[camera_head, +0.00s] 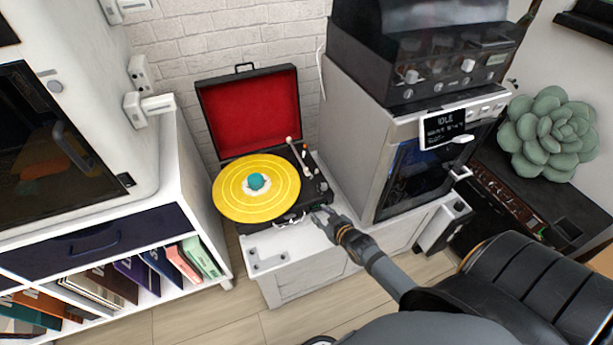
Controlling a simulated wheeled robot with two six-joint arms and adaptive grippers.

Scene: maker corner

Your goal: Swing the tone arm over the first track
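The record player (322,190) is an open black case with a red-lined lid, standing on a low white cabinet. A yellow record (230,199) with a teal centre lies on its platter. The thin tone arm (299,158) lies along the right side of the deck, beside the record's right edge; its exact tip is too small to tell. My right gripper (323,214) is at the front right corner of the player, close to its front edge. Its fingers look apart and hold nothing visible; contact with the case cannot be told. My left gripper is out of view.
A grey-white machine (365,135) with a display stands close on the right of the player. A white shelf (190,215) with records stands on the left. The cabinet top (290,243) in front of the player is mostly clear, with a small grey bracket. A brick wall is behind.

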